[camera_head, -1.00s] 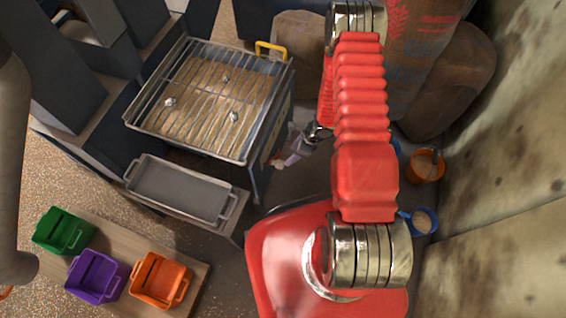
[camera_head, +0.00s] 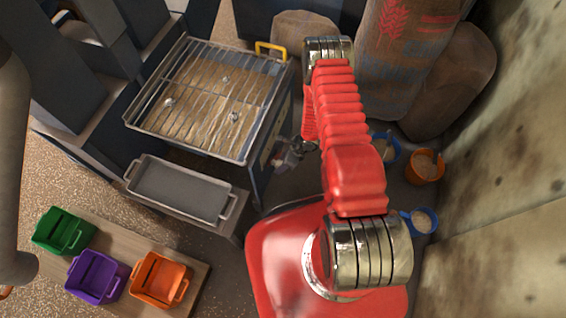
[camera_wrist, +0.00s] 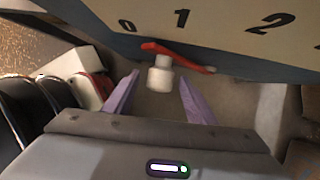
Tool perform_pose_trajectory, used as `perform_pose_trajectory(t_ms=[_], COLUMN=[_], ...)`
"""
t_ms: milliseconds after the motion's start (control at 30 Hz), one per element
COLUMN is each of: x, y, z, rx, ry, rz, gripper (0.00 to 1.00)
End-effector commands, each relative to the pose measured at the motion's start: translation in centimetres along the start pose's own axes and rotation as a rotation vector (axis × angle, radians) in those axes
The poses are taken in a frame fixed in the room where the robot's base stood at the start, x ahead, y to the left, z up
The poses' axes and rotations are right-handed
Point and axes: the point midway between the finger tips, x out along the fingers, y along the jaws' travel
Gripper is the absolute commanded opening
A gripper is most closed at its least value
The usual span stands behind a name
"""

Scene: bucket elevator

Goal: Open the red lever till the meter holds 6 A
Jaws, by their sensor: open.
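In the wrist view, the red lever (camera_wrist: 190,60) is a thin bar lying crosswise under a cream panel with dark numerals 0, 1 and 2 (camera_wrist: 225,18). A pale cylindrical knob (camera_wrist: 160,76) stands at its middle. My gripper (camera_wrist: 159,80) has its two purple fingers spread, one on each side of the knob, with gaps showing. Whether the fingers reach the lever's depth is hard to tell. In the head view my gripper (camera_head: 287,156) is small and partly hidden by my red arm, beside the sieve cabinet. No meter needle shows.
A wire-screened sieve box (camera_head: 205,95) with a yellow handle (camera_head: 271,48) and a grey tray (camera_head: 180,188) stand left of my arm. Green (camera_head: 63,231), purple (camera_head: 97,277) and orange (camera_head: 160,279) bins sit lower left. Sacks (camera_head: 410,50), small buckets (camera_head: 425,166) and a wall (camera_head: 515,140) lie right.

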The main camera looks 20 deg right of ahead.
Motion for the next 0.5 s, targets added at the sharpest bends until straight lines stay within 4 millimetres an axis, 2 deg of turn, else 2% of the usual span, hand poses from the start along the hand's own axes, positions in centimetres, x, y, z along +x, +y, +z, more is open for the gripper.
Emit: perform_pose_trajectory(t_ms=[333, 500], x=[0.26, 0.25], y=[-0.03, -0.03], z=[0.01, 0.01], rx=[0.0, 0.0], ry=[0.0, 0.0], rz=[-0.001, 0.0], gripper=[0.51, 0.39])
